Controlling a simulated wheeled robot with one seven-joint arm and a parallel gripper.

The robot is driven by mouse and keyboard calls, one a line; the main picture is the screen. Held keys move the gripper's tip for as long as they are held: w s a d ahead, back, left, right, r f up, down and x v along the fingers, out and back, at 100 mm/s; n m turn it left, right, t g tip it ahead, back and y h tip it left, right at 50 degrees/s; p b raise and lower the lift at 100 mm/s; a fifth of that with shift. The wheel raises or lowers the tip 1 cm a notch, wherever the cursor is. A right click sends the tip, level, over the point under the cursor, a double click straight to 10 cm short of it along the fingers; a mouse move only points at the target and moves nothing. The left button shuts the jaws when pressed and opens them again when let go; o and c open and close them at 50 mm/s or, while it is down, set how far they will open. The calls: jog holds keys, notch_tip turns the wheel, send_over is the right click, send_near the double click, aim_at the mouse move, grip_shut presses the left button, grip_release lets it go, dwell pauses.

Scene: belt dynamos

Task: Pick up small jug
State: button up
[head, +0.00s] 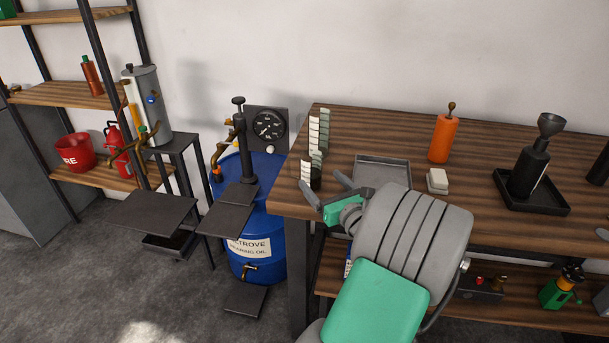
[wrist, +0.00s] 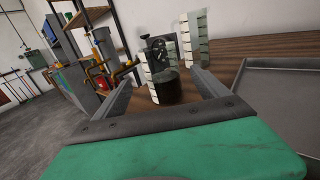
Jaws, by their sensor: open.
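The small jug appears to be the dark, clear-walled vessel with pale stepped bands up its sides (head: 316,180), near the left end of the wooden bench (head: 350,125). It also shows in the wrist view (wrist: 167,90), standing upright between my fingers and beyond the palm. A taller, similar banded vessel (head: 319,130) stands behind it and shows in the wrist view too (wrist: 195,38). My gripper (head: 318,181) is open and empty, with one finger on each side of the small jug. I cannot tell whether either finger touches it. My arm hides part of the bench front.
A grey metal tray (head: 382,162) lies right of the jug. Farther right are an orange oil can (head: 442,139), a pale block (head: 437,181) and a dark bottle with a funnel (head: 530,165) in a black tray. A blue drum (head: 262,175) stands left of the bench.

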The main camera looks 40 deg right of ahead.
aim_at(317, 174)
jog(key=x, duration=0.6)
jog(key=shift+d, duration=0.1)
jog(key=c, duration=1.8)
grip_shut()
